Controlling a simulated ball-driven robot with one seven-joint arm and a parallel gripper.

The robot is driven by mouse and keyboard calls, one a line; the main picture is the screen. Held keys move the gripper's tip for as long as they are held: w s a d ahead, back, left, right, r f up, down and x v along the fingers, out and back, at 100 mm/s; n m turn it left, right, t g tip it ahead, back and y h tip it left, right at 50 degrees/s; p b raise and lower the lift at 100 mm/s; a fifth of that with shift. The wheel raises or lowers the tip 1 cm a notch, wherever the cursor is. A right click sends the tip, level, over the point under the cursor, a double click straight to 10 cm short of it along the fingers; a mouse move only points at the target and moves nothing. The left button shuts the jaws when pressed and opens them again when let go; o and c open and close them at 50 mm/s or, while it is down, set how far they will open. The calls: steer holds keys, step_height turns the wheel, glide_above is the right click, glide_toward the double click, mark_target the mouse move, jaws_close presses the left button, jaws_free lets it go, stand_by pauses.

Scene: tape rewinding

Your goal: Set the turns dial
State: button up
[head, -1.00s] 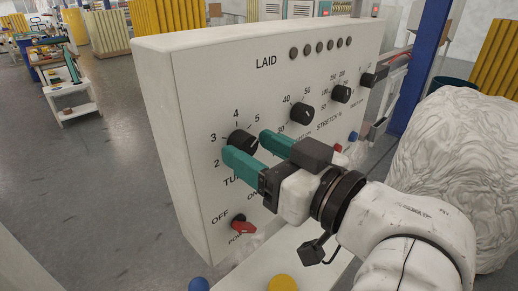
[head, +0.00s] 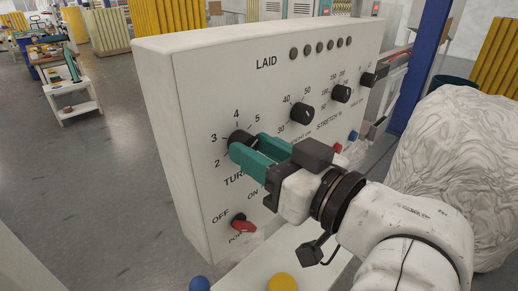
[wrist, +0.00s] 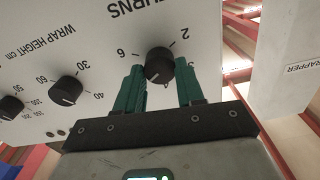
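The black turns dial (head: 240,137) is at the lower left of the white panel, above the partly hidden "TURNS" lettering. The numbers 2, 3, 4 and 5 show around it. In the wrist view my gripper (wrist: 160,80) appears closed onto the dial's sides.
The wrap height dial (head: 302,113) and stretch dial (head: 341,93) stand out to the right. A red power switch (head: 240,223) is below. Blue (head: 199,285) and yellow (head: 282,283) buttons lie at the bottom. A wrapped white bulk (head: 455,180) is at right.

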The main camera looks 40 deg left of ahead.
steer(key=o, duration=0.4)
steer(key=shift+d, duration=0.1)
steer(key=d+b, duration=0.2)
steer(key=d, duration=0.8)
steer(key=shift+s+d, duration=0.35)
steer(key=shift+s, duration=0.05)
steer(key=w+d+f+m+t+h, duration=0.25)
steer(key=d+f, duration=0.35)
steer(key=f, duration=0.3)
steer(key=w+d+f+m+t+h, duration=0.1)
steer(key=d+f+m+h, duration=0.4)
steer(key=f, duration=0.4)
steer(key=w+d+f+m+t+h, duration=0.25)
steer(key=d+f, duration=0.35)
steer(key=f, duration=0.3)
steer(key=s+d+f+m+g+h, duration=0.6)
steer(key=s+d+f+h, duration=0.2)
steer(key=s+d+f, duration=1.1)
steer(key=s+d, duration=0.3)
steer(key=shift+s+d+f, duration=0.15)
steer(key=shift+s+f, duration=0.15)
steer(key=shift+s, duration=0.05)
